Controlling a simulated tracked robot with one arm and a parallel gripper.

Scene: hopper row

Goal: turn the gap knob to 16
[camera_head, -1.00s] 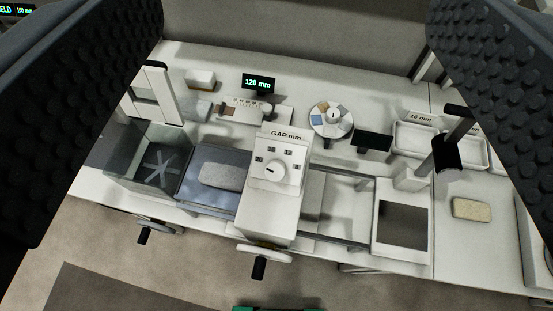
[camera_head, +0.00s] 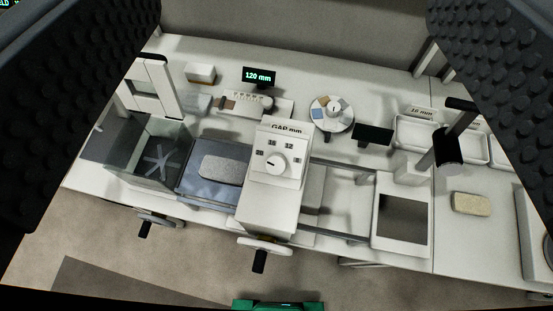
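The gap knob (camera_head: 275,164) is a round white dial with a dark pointer mark on the sloped face of a white box (camera_head: 268,207) labelled GAP mm. The pointer mark lies toward the left side of the knob. My gripper (camera_head: 290,120) is open, its two dark studded fingers at the left and right picture edges. It is empty and well above the bench, apart from the knob.
A crank wheel (camera_head: 262,250) sticks out below the box. A clear-walled bin (camera_head: 150,155) and a blue tray with a grey block (camera_head: 221,168) stand left. A display (camera_head: 258,77) reads 120 mm. A black-topped post (camera_head: 449,145) rises at right. The space above the knob is clear.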

